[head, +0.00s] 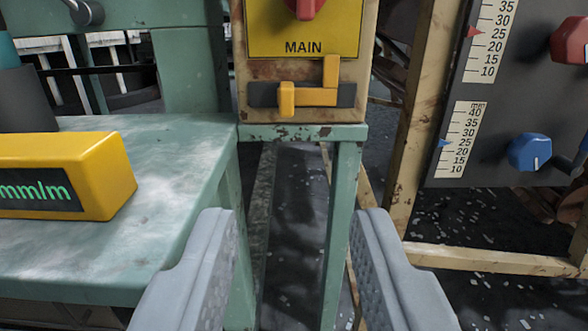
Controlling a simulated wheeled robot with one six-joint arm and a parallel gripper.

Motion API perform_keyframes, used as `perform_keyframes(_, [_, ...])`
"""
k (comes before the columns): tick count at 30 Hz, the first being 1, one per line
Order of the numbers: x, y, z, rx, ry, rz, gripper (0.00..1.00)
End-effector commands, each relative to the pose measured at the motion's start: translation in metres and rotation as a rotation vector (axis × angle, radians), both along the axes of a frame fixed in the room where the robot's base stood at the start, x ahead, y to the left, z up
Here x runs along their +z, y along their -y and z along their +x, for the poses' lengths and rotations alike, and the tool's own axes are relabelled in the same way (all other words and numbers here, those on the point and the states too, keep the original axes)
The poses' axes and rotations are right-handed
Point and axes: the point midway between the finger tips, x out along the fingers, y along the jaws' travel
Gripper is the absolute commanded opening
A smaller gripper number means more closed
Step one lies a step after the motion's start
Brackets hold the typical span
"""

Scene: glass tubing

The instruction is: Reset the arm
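My gripper (288,225) is at the bottom middle of the head view. Its two grey fingers are spread wide apart, with nothing between them. Through the gap I see the dark floor and the legs of a green stand (345,230). The fingers point toward a switch box (300,104) that stands on the green stand. The rest of my arm is not in view.
The box has a yellow MAIN plate (270,30), a red knob (305,8) and a yellow latch (310,96). A green table (100,255) at left holds a yellow display block (115,175). A dark panel (500,110) with scales and a blue knob (528,152) stands right.

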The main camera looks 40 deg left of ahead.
Motion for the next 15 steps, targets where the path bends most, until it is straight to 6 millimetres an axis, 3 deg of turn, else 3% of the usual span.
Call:
perform_keyframes(5, [0.03,-0.007,0.001,-0.047,0.025,-0.042,0.35])
perform_keyframes(15, [0.131,-0.026,-0.012,-0.235,0.093,-0.158,0.35])
